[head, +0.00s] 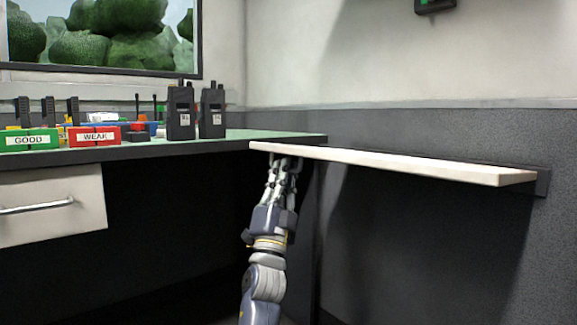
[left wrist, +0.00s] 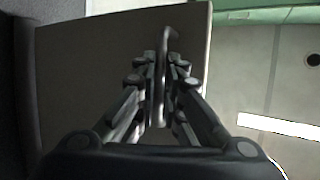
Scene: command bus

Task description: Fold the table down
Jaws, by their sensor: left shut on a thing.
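The folding table (head: 400,162) is a pale, thin leaf standing out level from the grey wall panel at the right. A dark mount (head: 543,182) shows at its wall side. My left gripper (head: 285,160) reaches up under its left end in the head view. In the left wrist view, my left gripper (left wrist: 162,85) is shut on a thin metal handle (left wrist: 168,42) below the table's shaded underside (left wrist: 80,75). The fingers hide part of the handle. My right gripper is in neither view.
A green-topped desk (head: 230,144) with a drawer (head: 50,205) stands at the left, close to the leaf's left end. Two black radios (head: 180,112), a green GOOD box (head: 28,140) and a red WEAK box (head: 94,136) stand on it.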

